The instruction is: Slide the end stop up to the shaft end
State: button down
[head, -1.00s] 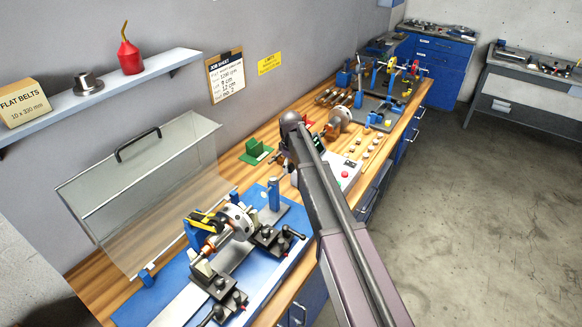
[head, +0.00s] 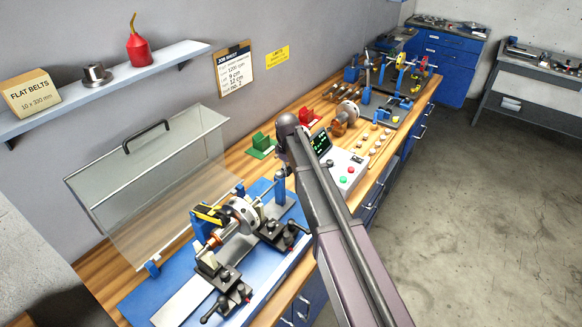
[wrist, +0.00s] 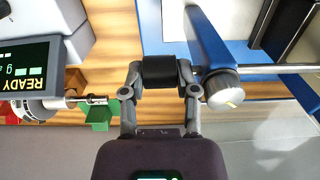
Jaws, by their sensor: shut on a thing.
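My gripper (wrist: 160,73) is shut on a black block (wrist: 160,70) in the wrist view, which looks like the end stop. A blue upright (wrist: 212,45) with a silver knob (wrist: 222,90) stands just right of it, close to the right finger; I cannot tell whether they touch. The bright shaft (wrist: 275,68) runs right from the upright; its end is hidden there. In the head view the shaft carries a silver rotor (head: 242,213) on the blue balancing stand (head: 262,270). My arm hides the gripper and the end stop in that view.
A clear cover (head: 160,195) stands behind the stand. A display reading READY shows in the wrist view (wrist: 28,75). Clamps with handles (head: 225,285) line the stand's front. Open floor lies right.

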jog(key=shift+c, duration=1.8)
grip_release()
jog(key=shift+w, duration=0.15)
jog(key=w+d+p, duration=0.1)
jog(key=w+d, duration=0.2)
jog(key=w, duration=0.2)
notch_tip(320, 180, up, 14)
jog(key=p, duration=1.3)
jog(key=s+d+f+m+b, duration=0.5)
jog(key=s+d+f+b, duration=0.3)
jog(key=s+f+b, duration=0.4)
jog(key=s+d+f+m+b, duration=0.4)
jog(key=s+d+f+b, duration=0.4)
jog(key=s+f+b, duration=0.4)
jog(key=shift+s+f+m+b, duration=0.4)
jog(key=shift+s+f, duration=0.05)
jog(key=shift+s, duration=0.55)
